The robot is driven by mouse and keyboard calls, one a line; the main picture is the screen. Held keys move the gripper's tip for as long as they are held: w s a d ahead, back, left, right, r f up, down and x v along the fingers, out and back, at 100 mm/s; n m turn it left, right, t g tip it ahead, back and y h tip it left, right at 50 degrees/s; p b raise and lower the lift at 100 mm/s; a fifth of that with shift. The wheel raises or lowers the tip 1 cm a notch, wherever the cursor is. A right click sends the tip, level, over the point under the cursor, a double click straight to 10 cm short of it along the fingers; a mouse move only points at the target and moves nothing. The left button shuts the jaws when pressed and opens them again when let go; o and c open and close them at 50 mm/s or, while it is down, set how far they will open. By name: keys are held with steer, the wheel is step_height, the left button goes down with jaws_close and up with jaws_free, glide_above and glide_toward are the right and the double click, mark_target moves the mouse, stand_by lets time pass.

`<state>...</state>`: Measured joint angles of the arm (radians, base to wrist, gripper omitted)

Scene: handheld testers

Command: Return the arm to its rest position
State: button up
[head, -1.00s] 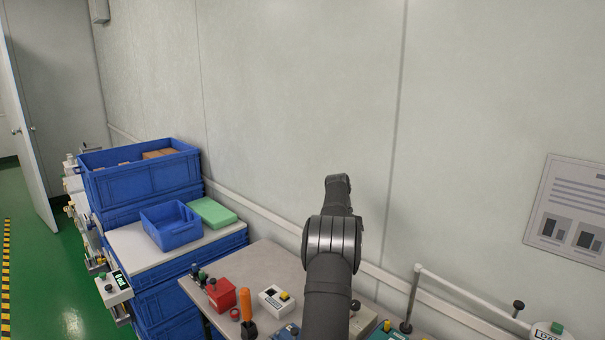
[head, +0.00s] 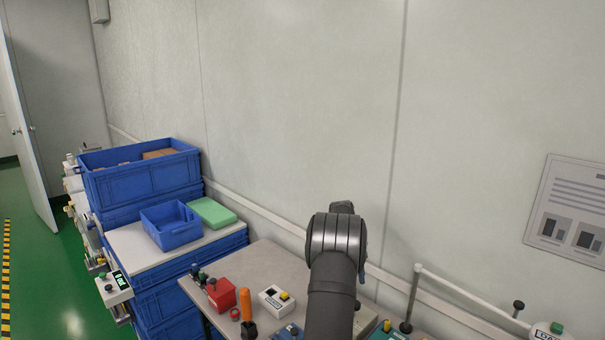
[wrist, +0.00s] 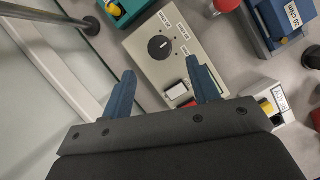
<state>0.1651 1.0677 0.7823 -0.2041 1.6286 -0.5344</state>
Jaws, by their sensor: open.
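My gripper (wrist: 163,88) shows in the wrist view with its two blue-grey fingers spread apart and nothing between them. It points down over the bench, with a beige box (wrist: 185,62) with a black dial beyond the fingertips. I cannot tell whether the right finger touches the box. In the head view my dark arm rises from the bottom middle, and its links hide the gripper and part of the bench.
The grey bench (head: 262,262) holds a red box (head: 221,295), an orange-handled tool (head: 246,308) and a white box with a yellow button (head: 275,298). Blue crates (head: 140,181) stand at left with a small blue bin (head: 172,229). A white rail (head: 460,292) stands at right.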

steer(key=x, duration=0.6)
steer(key=shift+s+f, duration=0.1)
steer(key=shift+f, duration=0.05)
steer(key=n+h, duration=0.1)
steer(key=n, duration=0.2)
steer(key=n+t, duration=0.1)
steer(key=n, duration=0.1)
steer(key=shift+s+a+n+h, duration=0.1)
steer(key=shift+a+n+h, duration=0.1)
steer(key=shift+n+h, duration=0.2)
steer(key=n+t, duration=0.1)
steer(key=n, duration=0.2)
steer(key=n+t+h, duration=0.1)
steer(key=n, duration=0.2)
steer(key=shift+s+a+t, duration=0.1)
steer(key=shift+s+t, duration=0.15)
steer(key=shift+t, duration=0.05)
